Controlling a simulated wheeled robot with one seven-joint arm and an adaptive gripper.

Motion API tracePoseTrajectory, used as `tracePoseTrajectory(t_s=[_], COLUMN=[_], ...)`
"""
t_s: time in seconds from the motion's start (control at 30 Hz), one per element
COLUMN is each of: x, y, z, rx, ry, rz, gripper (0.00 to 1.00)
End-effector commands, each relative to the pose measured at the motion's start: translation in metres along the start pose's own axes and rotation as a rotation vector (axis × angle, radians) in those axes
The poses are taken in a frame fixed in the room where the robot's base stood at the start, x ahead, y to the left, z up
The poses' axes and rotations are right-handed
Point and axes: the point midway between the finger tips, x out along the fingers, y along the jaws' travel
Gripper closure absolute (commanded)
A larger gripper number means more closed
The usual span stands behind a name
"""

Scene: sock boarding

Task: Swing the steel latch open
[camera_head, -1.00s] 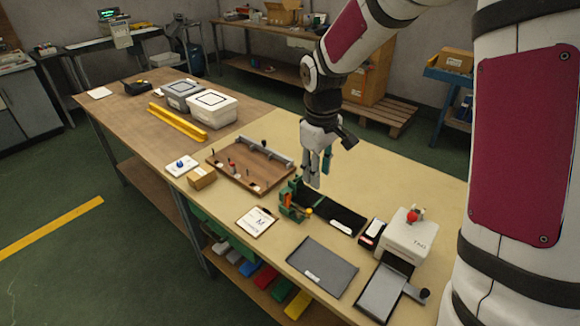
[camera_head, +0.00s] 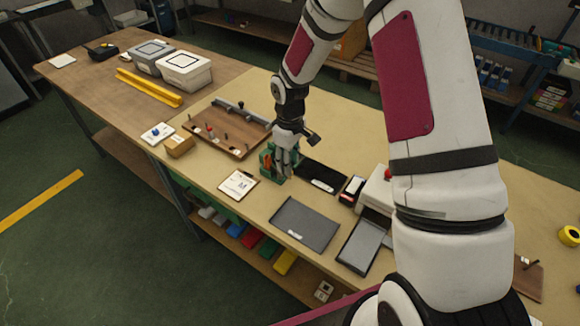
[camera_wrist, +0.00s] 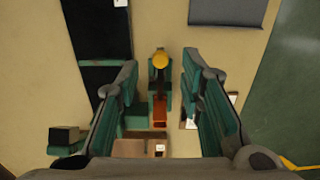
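A green fixture (camera_head: 268,158) stands on the cream bench top, partly hidden behind my gripper (camera_head: 287,168). In the wrist view my gripper (camera_wrist: 160,78) is open, with one teal-padded finger on each side of the fixture's narrow middle part. Between the fingers are a yellow knob (camera_wrist: 160,60), a dark thin rod below it and an orange block (camera_wrist: 160,112). The knob appears apart from both fingers. I cannot clearly pick out the steel latch; the dark rod under the knob may be part of it.
A wooden board (camera_head: 222,138) with pegs and a grey bar lies left of the fixture. A black mat (camera_head: 318,174) lies to its right. A white machine (camera_head: 377,188) stands farther right, partly behind my arm.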

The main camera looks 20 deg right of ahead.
Motion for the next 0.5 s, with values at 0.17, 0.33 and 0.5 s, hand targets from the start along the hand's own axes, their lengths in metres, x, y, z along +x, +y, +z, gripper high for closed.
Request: tracePoseTrajectory(t_s=[0.17,0.33,0.5], x=[0.021,0.028,0.028], y=[-0.001,0.000,0.000], z=[0.000,0.000,0.000], rx=[-0.001,0.000,0.000], ry=[-0.001,0.001,0.001], rz=[-0.002,0.000,0.001], gripper=[0.65,0.65,0.65])
